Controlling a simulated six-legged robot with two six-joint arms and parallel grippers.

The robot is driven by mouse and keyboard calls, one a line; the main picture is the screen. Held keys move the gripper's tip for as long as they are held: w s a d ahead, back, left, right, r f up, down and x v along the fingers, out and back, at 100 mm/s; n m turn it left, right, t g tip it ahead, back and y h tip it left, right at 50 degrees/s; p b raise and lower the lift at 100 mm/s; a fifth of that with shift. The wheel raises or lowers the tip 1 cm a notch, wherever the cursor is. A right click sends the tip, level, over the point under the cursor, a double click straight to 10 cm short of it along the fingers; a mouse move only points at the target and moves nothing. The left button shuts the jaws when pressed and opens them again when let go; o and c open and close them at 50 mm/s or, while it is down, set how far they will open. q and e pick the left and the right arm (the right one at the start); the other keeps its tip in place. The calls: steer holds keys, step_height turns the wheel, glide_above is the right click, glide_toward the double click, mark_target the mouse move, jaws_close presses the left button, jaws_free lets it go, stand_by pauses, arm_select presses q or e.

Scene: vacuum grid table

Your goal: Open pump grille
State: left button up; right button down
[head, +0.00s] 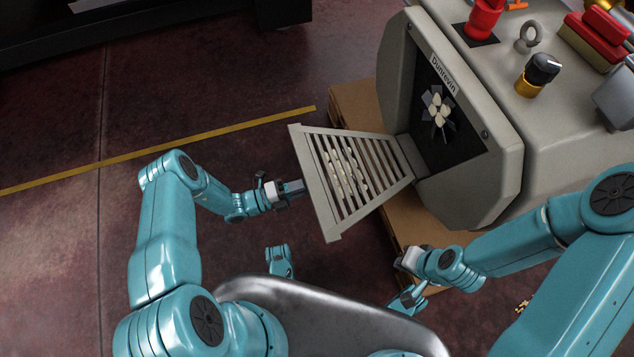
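The pump (470,185) is a beige-grey housing with a dark square opening and a fan (438,112) inside it. The grille (319,190) is a slatted, pale grey panel that stands swung out from the pump's front, its inner end by the lower edge of the opening. Several small cream-coloured pieces show at its slats. My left gripper (294,188) is at the grille's outer left edge; whether its fingers are shut on it is too small to tell. My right gripper (406,262) is low in front of the pump, apart from the grille, its fingers partly hidden.
On top of the pump are a red fitting (484,18), a metal ring (530,36), a black-and-yellow knob (538,74) and a red block (598,36). Cardboard-coloured boards (352,105) lie under the pump.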

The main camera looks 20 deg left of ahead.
arm_select(q)
steer(key=shift+x, duration=1.9)
arm_select(e)
steer(key=shift+w+f, duration=0.25)
steer(key=shift+f, duration=0.1)
